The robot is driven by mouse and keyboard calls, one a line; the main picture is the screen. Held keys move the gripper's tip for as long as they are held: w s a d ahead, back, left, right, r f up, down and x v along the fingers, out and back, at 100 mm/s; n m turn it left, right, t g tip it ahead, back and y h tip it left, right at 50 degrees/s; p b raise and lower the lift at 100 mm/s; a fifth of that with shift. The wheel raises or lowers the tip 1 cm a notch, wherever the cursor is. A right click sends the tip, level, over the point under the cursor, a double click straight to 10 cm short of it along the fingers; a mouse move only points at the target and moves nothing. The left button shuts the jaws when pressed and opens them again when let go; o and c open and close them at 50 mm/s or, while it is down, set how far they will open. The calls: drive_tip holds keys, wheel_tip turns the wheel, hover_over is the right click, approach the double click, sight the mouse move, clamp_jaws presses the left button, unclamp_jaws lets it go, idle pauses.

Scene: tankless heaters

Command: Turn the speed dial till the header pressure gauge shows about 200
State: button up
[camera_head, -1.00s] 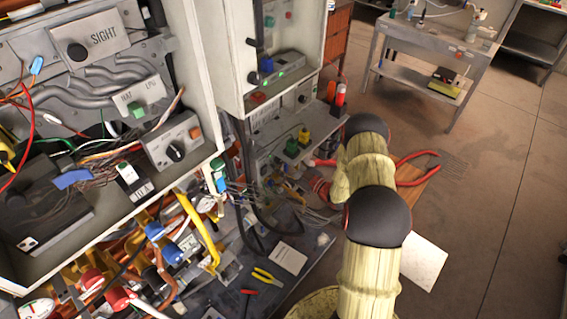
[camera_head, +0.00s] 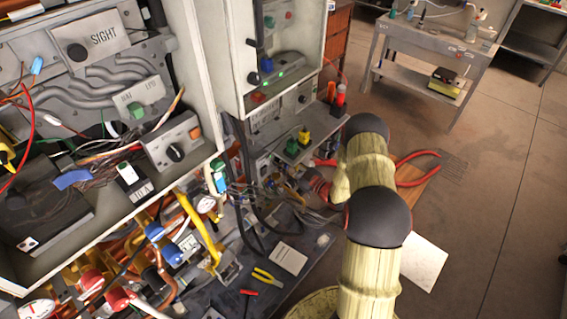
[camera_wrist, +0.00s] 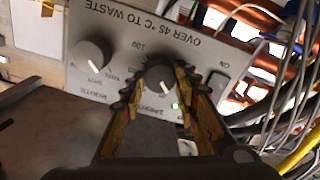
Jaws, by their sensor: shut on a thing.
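In the wrist view my gripper (camera_wrist: 160,82) is shut on a dark round dial (camera_wrist: 159,74), one finger on each side of it. The dial has a pale pointer mark and sits on a light grey panel (camera_wrist: 133,25) whose lettering appears upside down. The print beside the dial is too blurred to confirm that it is the speed dial. In the head view my arm reaches down toward the lower cabinet area, and the dial is not clear there. A round white-faced gauge (camera_head: 38,311) shows at the bottom left; its label and reading cannot be made out.
A second dial (camera_wrist: 93,52) sits left of the held one, and a dark switch (camera_wrist: 217,86) lies to its right. A small green light (camera_wrist: 175,107) is near the fingers. Loose cables (camera_wrist: 290,85) crowd the right side. Open floor (camera_head: 500,200) lies right of my arm.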

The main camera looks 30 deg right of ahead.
drive_tip(key=shift+m, duration=0.3)
drive_tip(key=m, duration=1.7)
drive_tip(key=shift+w+d+f+m+p, duration=0.1)
drive_tip(key=shift+d+m+p, duration=0.2)
drive_tip(key=shift+p, duration=0.1)
drive_tip(key=shift+m, duration=0.3)
drive_tip(key=o, duration=1.2)
drive_tip(key=shift+c, duration=0.2)
